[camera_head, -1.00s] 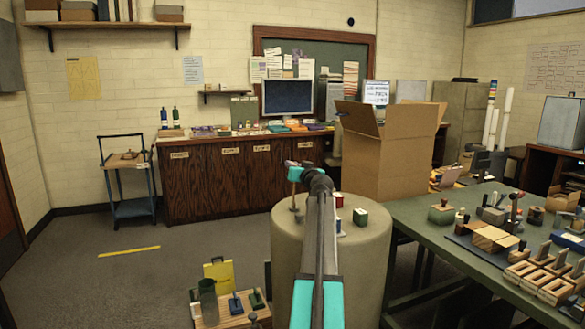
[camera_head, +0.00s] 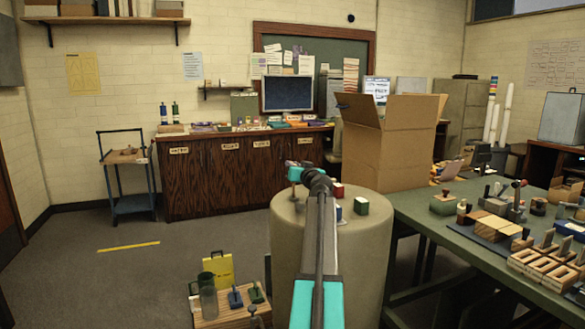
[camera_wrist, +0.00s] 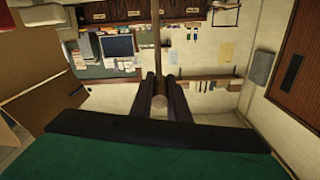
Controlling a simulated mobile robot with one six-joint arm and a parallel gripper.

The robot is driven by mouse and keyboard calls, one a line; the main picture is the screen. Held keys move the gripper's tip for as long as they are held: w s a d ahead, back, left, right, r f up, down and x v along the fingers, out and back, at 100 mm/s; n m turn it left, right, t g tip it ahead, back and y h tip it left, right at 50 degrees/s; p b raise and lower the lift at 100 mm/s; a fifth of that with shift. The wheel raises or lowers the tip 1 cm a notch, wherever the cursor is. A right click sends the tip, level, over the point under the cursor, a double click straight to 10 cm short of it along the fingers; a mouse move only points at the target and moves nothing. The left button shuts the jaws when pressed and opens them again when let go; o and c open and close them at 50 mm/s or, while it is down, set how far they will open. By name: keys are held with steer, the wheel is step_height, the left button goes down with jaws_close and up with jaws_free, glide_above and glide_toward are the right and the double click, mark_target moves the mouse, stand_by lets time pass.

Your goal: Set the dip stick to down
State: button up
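The dip stick (camera_wrist: 157,40) is a thin brown rod in the wrist view. It runs from the top edge of the picture to a round pale end between the two dark fingers of my gripper (camera_wrist: 161,78). The fingers lie close against both sides of the stick, with no clear gap, so my gripper looks shut on it. In the head view my gripper (camera_head: 297,170) is over the left part of the top of the round drum (camera_head: 330,250), and the stick is too small there to make out its tilt.
A green table (camera_head: 440,225) with many tools is at right.

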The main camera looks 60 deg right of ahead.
steer(key=o, duration=0.4)
steer(key=shift+o, duration=0.2)
steer(key=v, duration=1.3)
steer(key=shift+s+a+p, duration=0.25)
steer(key=shift+a+p, duration=0.05)
steer(key=shift+a, duration=0.05)
